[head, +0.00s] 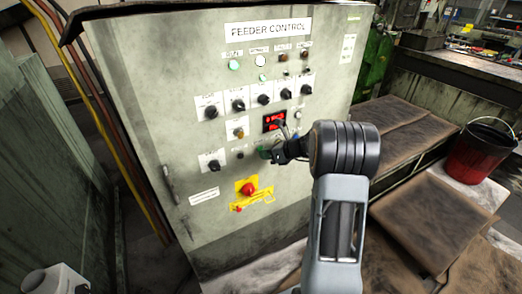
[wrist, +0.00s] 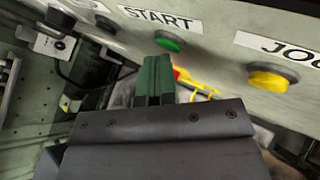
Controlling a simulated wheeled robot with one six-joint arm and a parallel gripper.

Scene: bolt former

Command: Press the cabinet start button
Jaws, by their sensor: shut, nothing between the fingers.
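The feeder control cabinet (head: 145,100) stands in front of me in the head view, its panel full of knobs, lamps and buttons. In the wrist view the green start button (wrist: 170,41) sits below the START label (wrist: 160,18). My gripper (wrist: 157,60) is shut and empty, its dark green fingers side by side. The fingertips appear just below and left of the button; I cannot tell whether they touch it. In the head view my gripper (head: 272,153) is at the lower middle of the panel, where the arm partly hides the buttons.
A yellow button (wrist: 269,78) under a JOG label lies right of the start button. A red emergency stop (head: 248,189) on a yellow plate is below my gripper in the head view. A small red display (head: 273,121) is above it. A red bucket (head: 480,152) stands at the right.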

